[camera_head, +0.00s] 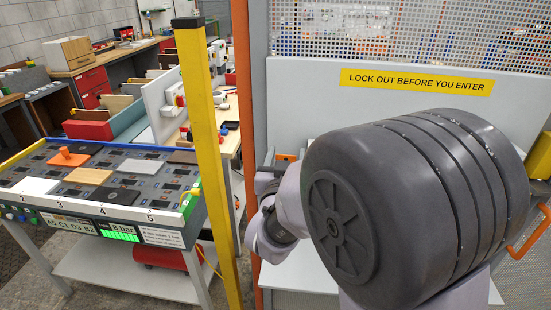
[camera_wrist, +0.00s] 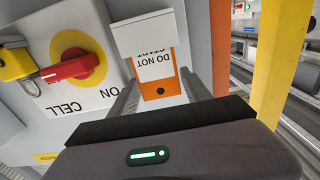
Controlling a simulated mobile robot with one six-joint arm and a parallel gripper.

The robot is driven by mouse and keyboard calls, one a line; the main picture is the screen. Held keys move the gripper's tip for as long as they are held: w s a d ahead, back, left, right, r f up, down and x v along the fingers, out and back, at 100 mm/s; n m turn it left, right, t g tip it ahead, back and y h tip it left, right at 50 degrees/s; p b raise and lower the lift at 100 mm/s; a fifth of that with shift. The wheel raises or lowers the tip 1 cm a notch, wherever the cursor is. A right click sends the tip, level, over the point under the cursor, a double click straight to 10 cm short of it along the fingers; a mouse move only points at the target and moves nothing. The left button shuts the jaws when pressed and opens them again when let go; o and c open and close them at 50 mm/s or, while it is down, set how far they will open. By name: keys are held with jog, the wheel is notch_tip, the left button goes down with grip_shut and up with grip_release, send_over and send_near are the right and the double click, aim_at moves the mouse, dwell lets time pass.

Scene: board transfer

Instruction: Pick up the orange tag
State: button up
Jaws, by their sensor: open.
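The orange tag (camera_wrist: 160,92) is in the wrist view, upside down, with a white label reading "DO NOT START". A pale plate (camera_wrist: 148,33) sits at the tag's far end and covers part of it. My gripper (camera_wrist: 160,79) is open, with one ribbed grey finger on each side of the tag. I cannot tell whether either finger touches it. In the head view, my gripper end is largely hidden behind my own arm, and a small orange patch shows beside it.
A red rotary switch (camera_wrist: 72,69) on a yellow disc and a yellow padlock (camera_wrist: 16,64) are close left of the tag. A yellow post (camera_head: 207,150) stands left of my arm. A workbench with a board (camera_head: 130,170) of coloured plates lies beyond it.

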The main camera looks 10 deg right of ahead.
aim_at(289, 131)
jog(key=shift+x, duration=1)
jog(key=shift+s, duration=0.1)
jog(key=c, duration=0.9)
jog(key=shift+r+p, duration=0.3)
jog(key=shift+r, duration=0.3)
notch_tip(289, 131, up, 3)
jog(key=shift+r+p, duration=0.1)
jog(key=shift+p, duration=0.45)
jog(key=s+d+b, duration=0.5)
jog(key=s+b, duration=0.3)
jog(key=s, duration=0.6)
jog(key=shift+s+d+r+p, duration=0.1)
jog(key=shift+s+r+p, duration=0.05)
jog(key=shift+r+p, duration=0.7)
jog(key=shift+s+d+r+p, duration=0.1)
jog(key=shift+s+r+p, duration=0.1)
jog(key=shift+r+p, duration=0.65)
jog(key=shift+s+r+p, duration=0.15)
jog(key=shift+r+p, duration=0.35)
jog(key=shift+r, duration=0.65)
